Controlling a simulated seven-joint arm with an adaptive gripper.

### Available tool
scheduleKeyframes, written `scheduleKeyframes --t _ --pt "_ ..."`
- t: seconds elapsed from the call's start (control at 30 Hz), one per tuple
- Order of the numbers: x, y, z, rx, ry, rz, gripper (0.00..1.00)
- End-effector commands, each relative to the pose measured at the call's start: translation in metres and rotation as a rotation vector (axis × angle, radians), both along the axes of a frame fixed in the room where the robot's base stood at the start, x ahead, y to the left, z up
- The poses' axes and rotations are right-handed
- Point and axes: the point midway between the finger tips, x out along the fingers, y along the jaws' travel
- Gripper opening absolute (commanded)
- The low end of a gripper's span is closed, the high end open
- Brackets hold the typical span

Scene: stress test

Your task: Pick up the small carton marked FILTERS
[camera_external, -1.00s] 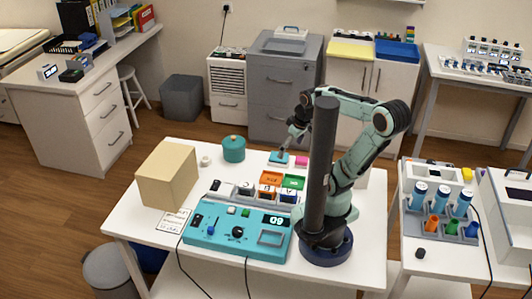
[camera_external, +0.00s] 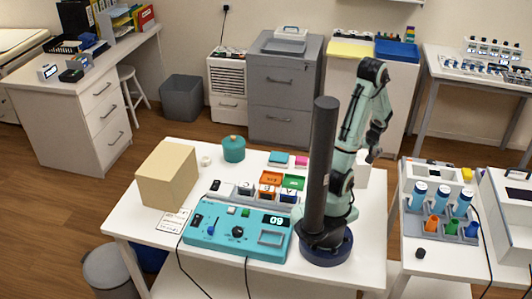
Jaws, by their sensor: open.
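I cannot read the word FILTERS on anything in this view, so I cannot tell which carton is the marked one. A plain tan box (camera_external: 167,175) stands at the left of the white table (camera_external: 350,274). A white box (camera_external: 363,174) is partly hidden behind my arm at the table's right side. My gripper (camera_external: 374,155) is open, small in the view, and points down above or near this white box. I see nothing held in it.
A dark upright post (camera_external: 319,165) stands before my arm. A teal control panel (camera_external: 237,232) fills the table's front middle, with small coloured bins (camera_external: 270,184) behind it. A teal canister (camera_external: 233,148) stands at the back. A rack of bottles (camera_external: 440,213) is on the right-hand table.

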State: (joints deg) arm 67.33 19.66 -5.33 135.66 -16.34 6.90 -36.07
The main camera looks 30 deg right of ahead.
Motion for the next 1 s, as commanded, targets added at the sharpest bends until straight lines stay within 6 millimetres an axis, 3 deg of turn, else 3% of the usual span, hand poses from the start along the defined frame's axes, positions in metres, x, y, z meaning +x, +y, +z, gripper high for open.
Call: scheduleKeyframes --t 0.33,0.7,0.73,0.9,0.93,1.0 --pt "0.017 -0.009 -0.048 0.005 0.002 0.002 0.90" --pt "0.021 -0.012 -0.057 0.000 0.000 0.002 0.90" --pt "0.021 -0.012 -0.057 0.000 0.000 0.003 0.87" --pt "0.021 -0.011 -0.057 0.000 0.000 0.002 0.34" --pt "0.021 -0.011 -0.057 0.000 0.000 0.003 0.27" --pt "0.021 -0.011 -0.057 0.000 0.000 0.003 0.27"
